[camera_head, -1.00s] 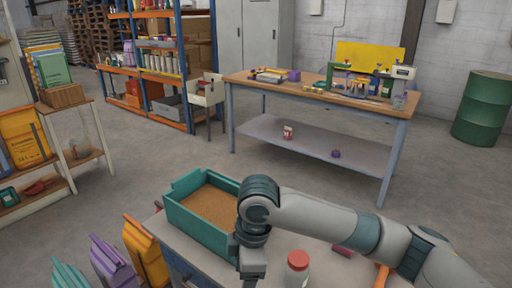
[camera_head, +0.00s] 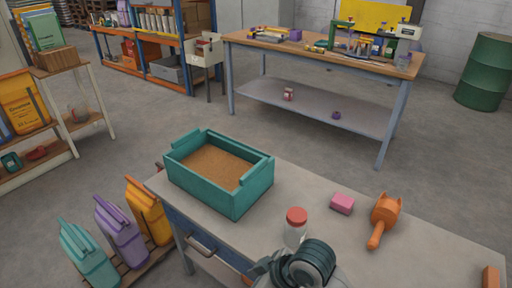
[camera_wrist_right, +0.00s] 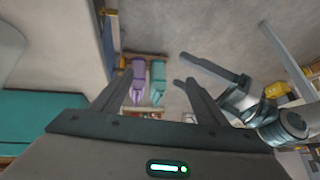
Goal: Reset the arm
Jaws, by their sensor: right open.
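In the head view, a dark ribbed arm joint of mine (camera_head: 308,264) shows at the bottom edge, in front of the jar. Neither gripper shows in that view. In the right wrist view, my right gripper (camera_wrist_right: 156,76) is open, its two fingers wide apart with nothing between them. Beyond the fingers are the purple sack (camera_wrist_right: 138,82) and the teal sack (camera_wrist_right: 157,78), well away from them. Part of my other arm, with a long dark finger (camera_wrist_right: 215,68), shows at the right of that view; its jaw opening is not clear.
The near workbench (camera_head: 400,262) bears a green crate (camera_head: 229,200) of brown grain, a red-lidded jar (camera_head: 296,228), a pink block (camera_head: 342,203) and an orange scoop (camera_head: 384,218). Sacks (camera_head: 122,232) stand on a pallet at left. Open floor separates it from the far bench (camera_head: 320,105).

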